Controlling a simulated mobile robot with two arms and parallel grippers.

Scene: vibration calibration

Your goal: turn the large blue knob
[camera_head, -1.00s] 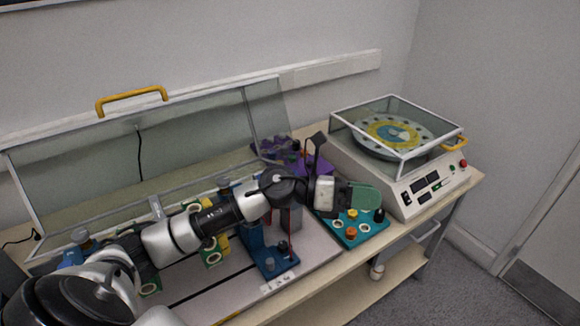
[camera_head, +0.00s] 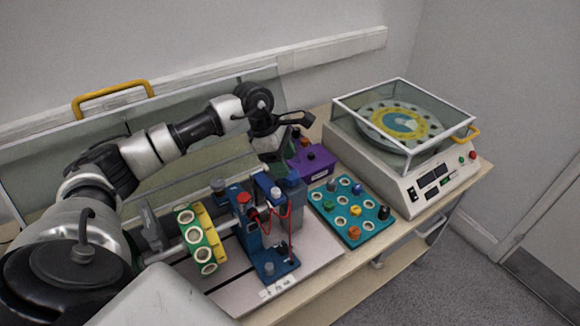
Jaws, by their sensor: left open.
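A teal panel (camera_head: 318,196) bears several knobs in different colours. A blue knob (camera_head: 358,188) stands near its back right edge, in plain view. I cannot tell whether it is larger than the others. My left gripper (camera_head: 294,143) is open, above and to the left of the panel, near the purple box. It is apart from the blue knob. My right gripper is not in view.
A purple box (camera_head: 312,163) lies behind the panel. A machine with a clear cover (camera_head: 400,115) stands at the right. A blue stand (camera_head: 268,262) with red wires and a green-and-yellow coil part (camera_head: 196,240) stand left of the panel.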

